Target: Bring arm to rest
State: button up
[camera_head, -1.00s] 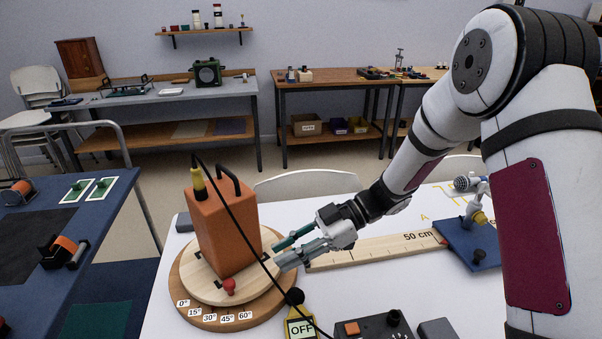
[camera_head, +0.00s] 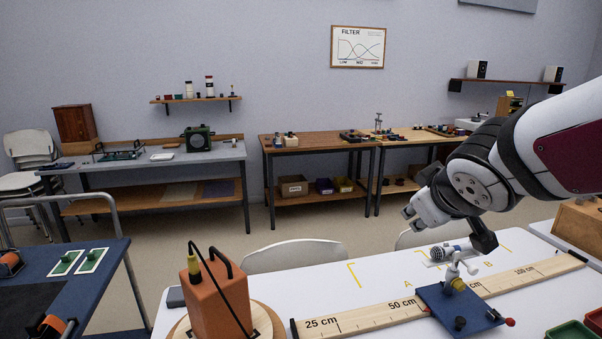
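My arm is folded up at the right of the head view, above the white table (camera_head: 290,285). My gripper (camera_head: 411,214) seems to be at the left end of the folded arm, foreshortened and partly hidden by the wrist links. Its fingers do not show clearly, so I cannot tell open from shut. It is in the air, well apart from the orange speaker box (camera_head: 217,300), which stands upright on a round wooden turntable (camera_head: 265,318) at the lower left.
A wooden box (camera_head: 580,225) stands at the right. A blue table (camera_head: 110,262) is at the left.

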jog(key=s+a+f+m+g+y+p, duration=0.1)
jog(key=s+m+g, duration=0.1)
jog(key=s, duration=1.1)
jog(key=s+a+f+m+g+p, duration=0.1)
jog(key=s+m+g, duration=0.2)
jog(key=s, duration=1)
jog(key=shift+g+y+p, duration=0.4)
jog(key=shift+s+d, duration=0.1)
